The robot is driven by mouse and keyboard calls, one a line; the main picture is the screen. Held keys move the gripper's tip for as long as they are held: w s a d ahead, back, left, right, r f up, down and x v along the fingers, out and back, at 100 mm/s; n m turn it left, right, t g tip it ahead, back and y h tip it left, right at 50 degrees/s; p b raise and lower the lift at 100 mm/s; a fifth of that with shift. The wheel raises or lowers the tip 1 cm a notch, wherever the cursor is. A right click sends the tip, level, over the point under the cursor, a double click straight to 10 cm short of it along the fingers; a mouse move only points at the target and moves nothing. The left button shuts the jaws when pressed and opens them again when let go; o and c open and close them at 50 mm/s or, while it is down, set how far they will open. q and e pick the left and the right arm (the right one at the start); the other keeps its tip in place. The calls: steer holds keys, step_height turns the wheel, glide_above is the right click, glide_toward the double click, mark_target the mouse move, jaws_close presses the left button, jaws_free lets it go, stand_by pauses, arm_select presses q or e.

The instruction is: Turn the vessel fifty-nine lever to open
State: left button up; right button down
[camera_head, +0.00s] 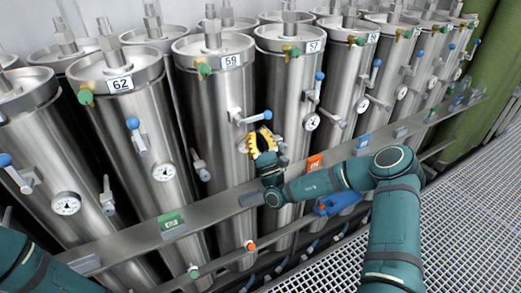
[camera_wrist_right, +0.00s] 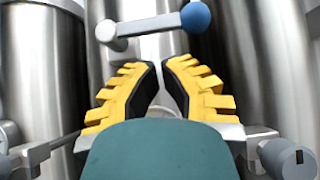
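Vessel fifty-nine (camera_head: 210,95) is a tall steel cylinder with a "59" label (camera_head: 231,61). Its lever (camera_head: 250,118) sticks out from the front, roughly level, with a blue ball at its right end. In the right wrist view the lever (camera_wrist_right: 150,25) lies crosswise above the fingertips, ball to the right. My right gripper (camera_head: 261,141), with yellow ribbed fingers, is just below the lever. It also shows in the wrist view (camera_wrist_right: 161,66), fingers apart by a narrow gap, with nothing between them and apparently clear of the lever. My left gripper is out of view.
Neighbouring vessels, including number 62 (camera_head: 120,84) and number 57 (camera_head: 313,46), stand close by with similar levers and gauges. A steel rail (camera_head: 215,208) runs across their fronts. The metal grating floor (camera_head: 460,200) at right is clear.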

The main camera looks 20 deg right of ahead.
mark_target(255, 119)
steer(key=shift+r, duration=1.1)
steer(key=shift+y, duration=0.3)
steer(key=shift+d+r+n+y+p, duration=0.2)
steer(key=shift+n+y+p, duration=0.15)
steer(key=shift+n+y, duration=0.45)
